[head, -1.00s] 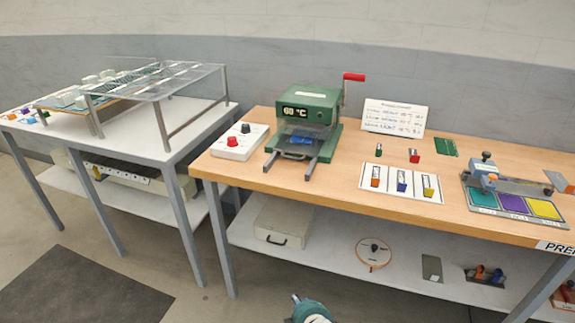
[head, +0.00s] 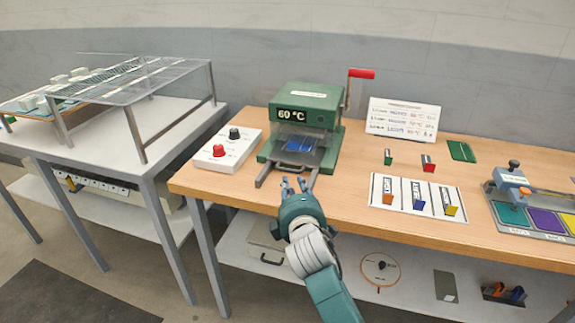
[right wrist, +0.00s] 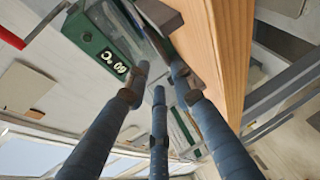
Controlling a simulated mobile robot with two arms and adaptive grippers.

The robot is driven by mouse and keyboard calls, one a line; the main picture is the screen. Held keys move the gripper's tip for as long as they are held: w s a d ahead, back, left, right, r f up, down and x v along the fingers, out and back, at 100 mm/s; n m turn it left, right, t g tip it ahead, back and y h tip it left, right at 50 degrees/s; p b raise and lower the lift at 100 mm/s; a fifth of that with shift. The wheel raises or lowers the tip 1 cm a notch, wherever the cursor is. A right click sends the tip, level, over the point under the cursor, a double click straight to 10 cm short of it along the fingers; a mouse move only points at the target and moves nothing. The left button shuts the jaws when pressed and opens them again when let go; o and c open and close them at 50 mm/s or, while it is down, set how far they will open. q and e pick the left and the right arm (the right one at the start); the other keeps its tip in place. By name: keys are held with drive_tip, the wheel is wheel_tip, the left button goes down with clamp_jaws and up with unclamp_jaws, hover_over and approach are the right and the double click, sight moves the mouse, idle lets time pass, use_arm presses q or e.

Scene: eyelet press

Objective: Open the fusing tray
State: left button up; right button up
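The fusing tray (head: 299,145) lies low in the front opening of the green press (head: 310,103), between two grey rails. A clear guard covers part of it, and a blue patch shows on it. My right gripper (head: 294,183) is at the front of the press, near the rail ends, and hides the tray's front handle. Its fingers are apart, with a gap between them. In the right wrist view the spread fingers (right wrist: 158,76) point at the press front (right wrist: 105,50). I cannot tell whether they touch the handle. My left gripper is not in view.
A white box with red and black knobs (head: 228,149) stands left of the press. A red-handled lever (head: 361,74) rises at its right. A white card with coloured blocks (head: 418,197) lies to the right. The table's front edge (head: 240,200) runs under my right arm.

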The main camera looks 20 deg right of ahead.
sight(289, 170)
drive_tip(key=x, duration=0.4)
drive_tip(key=shift+w+d, duration=0.1)
drive_tip(key=shift+w, duration=0.3)
drive_tip(key=x, duration=0.3)
drive_tip(key=shift+x, duration=1.15)
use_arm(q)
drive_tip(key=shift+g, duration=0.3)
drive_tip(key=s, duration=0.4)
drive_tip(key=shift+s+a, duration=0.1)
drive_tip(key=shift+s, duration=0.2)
use_arm(e)
clamp_jaws()
